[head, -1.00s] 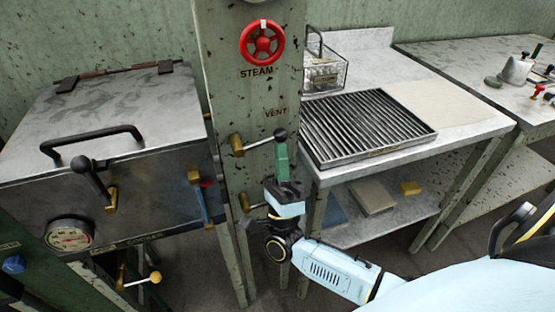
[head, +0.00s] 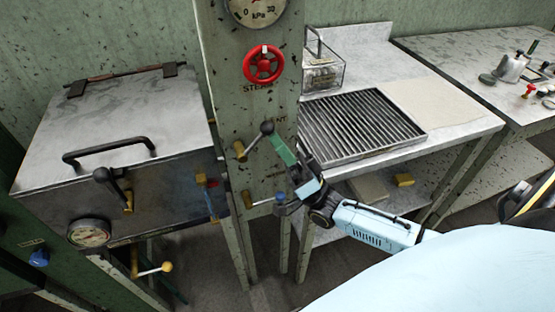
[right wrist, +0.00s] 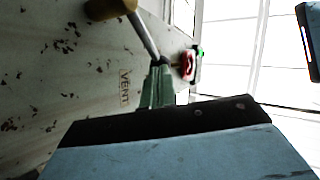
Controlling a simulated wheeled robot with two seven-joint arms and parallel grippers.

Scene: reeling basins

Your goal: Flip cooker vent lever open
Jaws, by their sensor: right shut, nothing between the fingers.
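The rod slants up to the right. My right gripper (head: 273,139) is shut and empty, its green fingertips right at the underside of the knob, seemingly touching it. My left gripper is not in view.
The cooker (head: 120,110) with its black handles stands left of the post. A red steam wheel (head: 263,64) and a gauge are above the lever; a blue-knobbed lever (head: 281,197) is below, close to my right wrist. A grated table (head: 360,125) stands to the right.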

